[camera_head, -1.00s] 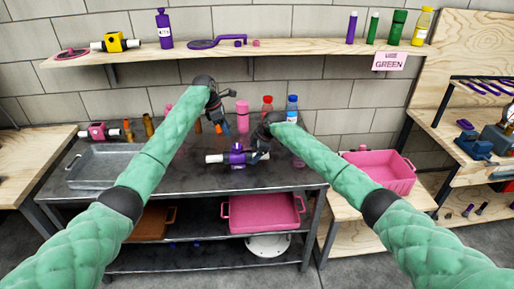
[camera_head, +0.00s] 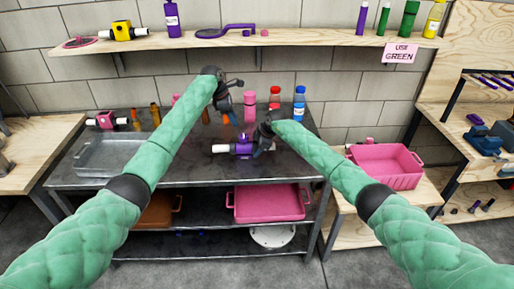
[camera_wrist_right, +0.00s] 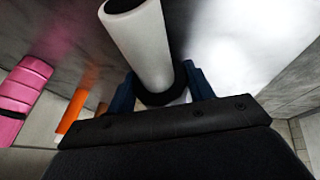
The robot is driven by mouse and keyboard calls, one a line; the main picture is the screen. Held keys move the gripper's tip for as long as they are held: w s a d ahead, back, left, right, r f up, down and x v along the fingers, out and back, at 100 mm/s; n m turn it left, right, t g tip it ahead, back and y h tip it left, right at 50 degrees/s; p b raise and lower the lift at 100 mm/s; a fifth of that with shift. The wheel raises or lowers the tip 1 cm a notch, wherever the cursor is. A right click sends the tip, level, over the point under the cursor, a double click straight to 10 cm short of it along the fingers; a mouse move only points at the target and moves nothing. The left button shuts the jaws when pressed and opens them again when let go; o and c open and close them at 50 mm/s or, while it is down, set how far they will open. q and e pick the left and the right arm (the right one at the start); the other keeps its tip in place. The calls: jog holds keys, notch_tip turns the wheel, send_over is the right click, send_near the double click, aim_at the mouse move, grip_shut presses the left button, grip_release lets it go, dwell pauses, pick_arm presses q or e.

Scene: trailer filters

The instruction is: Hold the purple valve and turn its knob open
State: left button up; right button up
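The purple valve (camera_head: 243,150) lies on the dark metal table, its white pipe end pointing left. My right gripper (camera_head: 262,147) is at the valve's right end and covers it in the head view. In the right wrist view, the blue fingers (camera_wrist_right: 162,88) sit on both sides of the black collar of a white pipe (camera_wrist_right: 145,45), with no clear gap, so they look shut on the valve. The knob is mostly hidden by my right gripper. My left gripper (camera_head: 228,118) is above and left of the valve, apart from it.
Bottles with pink (camera_head: 250,106), red (camera_head: 275,98) and blue (camera_head: 299,103) colours stand behind the valve. A grey tray (camera_head: 84,165) and another pink valve (camera_head: 104,120) are at the table's left. A pink bin (camera_head: 388,178) stands right.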

aim_at(244, 136)
pick_arm(q)
jog(key=o, duration=0.5)
jog(key=shift+f, duration=0.1)
jog(key=shift+o, duration=0.2)
jog(key=a+f+m+t+y, duration=0.2)
jog(key=m+t, duration=0.2)
jog(key=m, duration=0.6)
jog(key=w+a+f+m+t+y, duration=0.1)
jog(key=a+f+m+t+y, duration=0.1)
jog(key=m, duration=0.9)
jog(key=a+f+m+t+y, duration=0.2)
jog(key=m+t, duration=0.4)
jog(key=m, duration=0.5)
jog(key=shift+w+a+f+y, duration=0.1)
jog(key=shift+w+f+y, duration=0.15)
jog(key=shift+f+y, duration=0.35)
jog(key=s+d+f+m+t+h, duration=0.25)
jog(key=s+d+m, duration=0.2)
jog(key=m, duration=0.85)
jog(key=s+d+f+m+t+h, duration=0.2)
jog(key=s+d+m+t+h, duration=0.3)
jog(key=m, duration=0.7)
jog(key=w, duration=0.3)
jog(key=w+g, duration=0.1)
jog(key=w, duration=0.3)
jog(key=w+d+g+y, duration=0.1)
jog(key=w, duration=0.2)
jog(key=shift+w+r+g, duration=0.2)
jog(key=shift+g, duration=0.05)
